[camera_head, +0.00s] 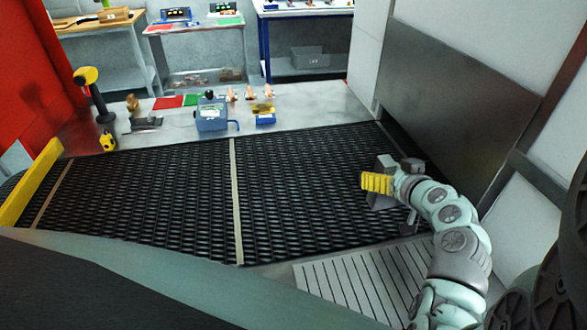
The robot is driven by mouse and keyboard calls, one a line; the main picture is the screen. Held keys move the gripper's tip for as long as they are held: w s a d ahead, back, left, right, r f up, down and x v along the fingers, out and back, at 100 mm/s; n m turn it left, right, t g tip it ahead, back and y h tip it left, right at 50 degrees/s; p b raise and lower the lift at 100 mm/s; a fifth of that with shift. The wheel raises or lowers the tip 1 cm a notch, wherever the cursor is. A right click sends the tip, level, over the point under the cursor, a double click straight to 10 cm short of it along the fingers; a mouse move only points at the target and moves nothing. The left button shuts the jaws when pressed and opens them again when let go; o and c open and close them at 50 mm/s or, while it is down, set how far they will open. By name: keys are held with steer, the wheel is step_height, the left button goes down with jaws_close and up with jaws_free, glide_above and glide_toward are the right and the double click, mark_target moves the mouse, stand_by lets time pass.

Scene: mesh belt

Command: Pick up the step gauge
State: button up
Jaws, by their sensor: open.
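A yellow ribbed block (375,183), which looks like the step gauge, shows over the right part of the black mesh belt (300,190). My gripper (378,181) is at the block, with one dark grey finger behind it and one in front. The jaws are open, with the block between them in this view. I cannot tell whether the fingers touch it or whether it rests on the mesh. Its right end is hidden by my gripper.
A grey ledge beyond the belt bears a blue device (211,116), a yellow-and-blue item (264,115) and a yellow-headed tool (88,77). A grey panel (455,95) rises at the right. A slatted plate (365,280) lies in front. The middle of the belt is bare.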

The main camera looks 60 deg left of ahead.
steer(key=shift+c, duration=0.3)
steer(key=shift+r, duration=0.1)
steer(key=c, duration=1.3)
